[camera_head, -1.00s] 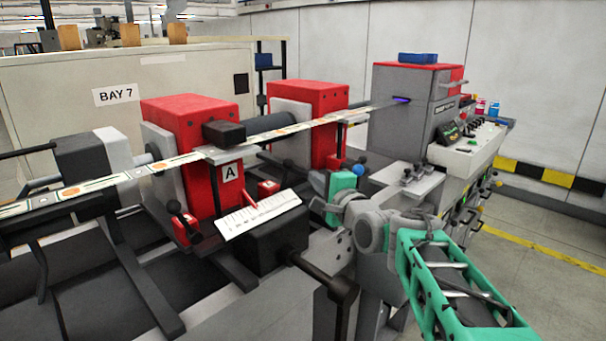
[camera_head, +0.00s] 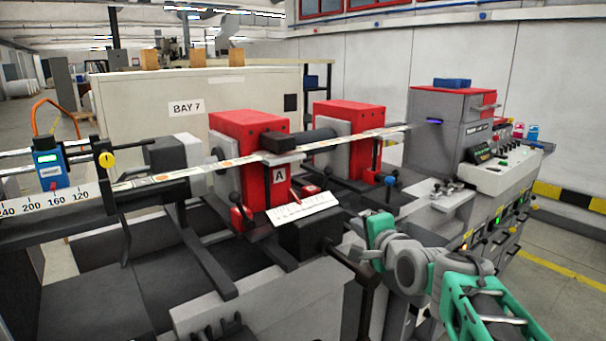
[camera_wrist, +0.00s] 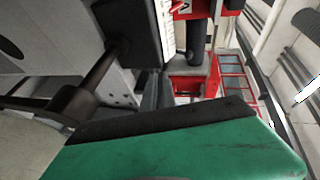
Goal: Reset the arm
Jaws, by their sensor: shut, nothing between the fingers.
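My arm, green and grey, comes in at the lower right of the head view. My gripper (camera_wrist: 157,92) shows in the wrist view as two dark grey fingers close together, shut and empty. A green part of my own arm fills the bottom of that view. In the head view the wrist end is beside the black box with a crank (camera_head: 310,240) at the machine's front; the fingertips are hard to make out there. The label rewinder has a red unit marked A (camera_head: 250,155), a second red unit (camera_head: 365,125) and a label web (camera_head: 190,172) running across.
A grey cabinet with a control panel (camera_head: 500,170) stands at the right. A white scale plate (camera_head: 300,207) sits above the black box. A blue device with a green display (camera_head: 48,168) is at the left. Open floor (camera_head: 560,270) lies at the right.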

